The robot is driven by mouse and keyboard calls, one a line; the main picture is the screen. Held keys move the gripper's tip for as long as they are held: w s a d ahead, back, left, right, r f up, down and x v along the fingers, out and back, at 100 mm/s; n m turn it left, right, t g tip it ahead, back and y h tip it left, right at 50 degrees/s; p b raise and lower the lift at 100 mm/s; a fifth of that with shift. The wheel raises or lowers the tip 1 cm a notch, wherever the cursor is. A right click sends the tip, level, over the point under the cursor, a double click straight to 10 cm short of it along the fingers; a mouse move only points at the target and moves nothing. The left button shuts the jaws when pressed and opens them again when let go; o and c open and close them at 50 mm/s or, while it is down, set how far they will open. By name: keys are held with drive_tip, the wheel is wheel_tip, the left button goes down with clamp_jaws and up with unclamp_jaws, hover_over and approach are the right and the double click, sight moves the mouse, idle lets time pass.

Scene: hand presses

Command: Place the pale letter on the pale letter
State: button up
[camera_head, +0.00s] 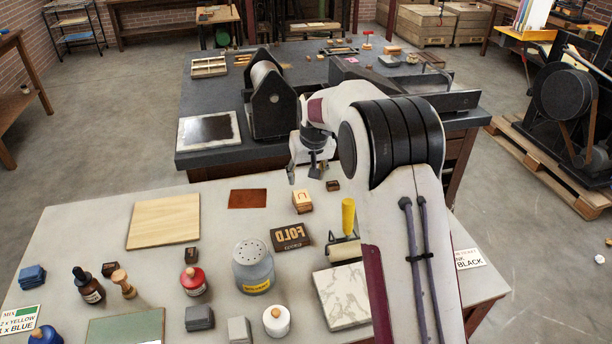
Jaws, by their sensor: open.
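A pale wooden letter block (302,196) with a dark character on its top sits near the far edge of the pale table, right of a rust-brown sheet. It seems to rest on a second pale block (304,209), whose front shows just below it; the seam is too small to be sure. My gripper (305,173) is open and empty, above and slightly behind these blocks, apart from them. Its fingers point down. My arm covers the right part of the table.
A small dark block (333,185) lies close to the right of my gripper. Bottles and a shaker can (253,266) crowd the front. A wooden board (164,221) lies left.

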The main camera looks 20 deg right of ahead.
idle(0.4)
drive_tip(key=s+a+r, duration=0.1)
drive_tip(key=s+r, duration=0.7)
drive_tip(key=s, duration=0.3)
drive_tip(key=s+a+r, duration=0.1)
drive_tip(key=s+r, duration=0.7)
drive_tip(key=s, duration=0.3)
drive_tip(key=s+a+f+t, duration=0.1)
drive_tip(key=s+f, duration=0.1)
drive_tip(key=s, duration=2.3)
idle(2.9)
